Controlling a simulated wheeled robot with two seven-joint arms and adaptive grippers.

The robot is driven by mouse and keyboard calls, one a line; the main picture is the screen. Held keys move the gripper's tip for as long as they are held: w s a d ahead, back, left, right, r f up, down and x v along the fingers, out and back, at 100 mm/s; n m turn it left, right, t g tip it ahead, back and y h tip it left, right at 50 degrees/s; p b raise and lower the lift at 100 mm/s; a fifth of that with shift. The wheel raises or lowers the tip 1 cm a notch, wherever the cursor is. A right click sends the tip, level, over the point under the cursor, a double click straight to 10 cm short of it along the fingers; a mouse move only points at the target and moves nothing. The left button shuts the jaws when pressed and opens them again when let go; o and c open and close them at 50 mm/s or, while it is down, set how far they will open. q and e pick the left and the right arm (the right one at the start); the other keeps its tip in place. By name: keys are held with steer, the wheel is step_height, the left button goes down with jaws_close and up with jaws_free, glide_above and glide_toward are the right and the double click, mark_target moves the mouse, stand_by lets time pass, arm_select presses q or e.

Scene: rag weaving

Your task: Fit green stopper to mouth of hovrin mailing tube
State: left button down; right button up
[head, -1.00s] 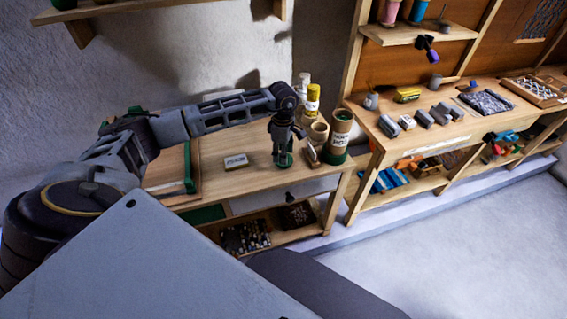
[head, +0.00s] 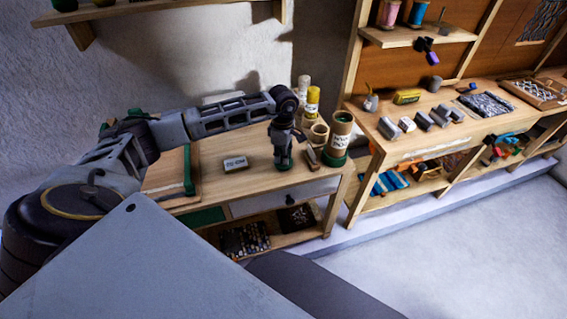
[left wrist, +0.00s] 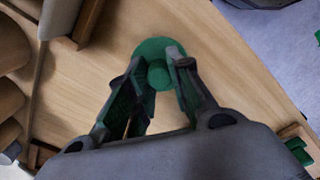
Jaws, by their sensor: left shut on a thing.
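My left gripper (head: 283,162) points down over the small wooden table, left of the tubes. In the left wrist view its fingers (left wrist: 157,78) are shut on the knob of the green stopper (left wrist: 154,48), a round disc. In the head view the stopper is mostly hidden by the fingers. I cannot tell whether it touches the tabletop. The hovrin mailing tube (head: 339,138), a tan cardboard tube with a lettered label and green bottom, stands upright at the table's right end. Its round mouth faces up. The gripper is apart from it. My right gripper is out of view.
A shorter tan tube (head: 318,134), a yellow bottle (head: 312,104) and a white bottle (head: 303,88) stand close to the mailing tube. The tabletop between card and gripper is clear. A workbench (head: 400,155) stands right.

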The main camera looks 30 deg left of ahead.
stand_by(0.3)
arm_select(q)
steer(key=shift+r+p, duration=0.3)
steer(key=shift+r, duration=0.45)
steer(key=shift+r+p, duration=0.4)
steer(key=shift+r, duration=0.5)
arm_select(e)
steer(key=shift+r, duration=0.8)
arm_select(q)
steer(key=shift+r, duration=0.1)
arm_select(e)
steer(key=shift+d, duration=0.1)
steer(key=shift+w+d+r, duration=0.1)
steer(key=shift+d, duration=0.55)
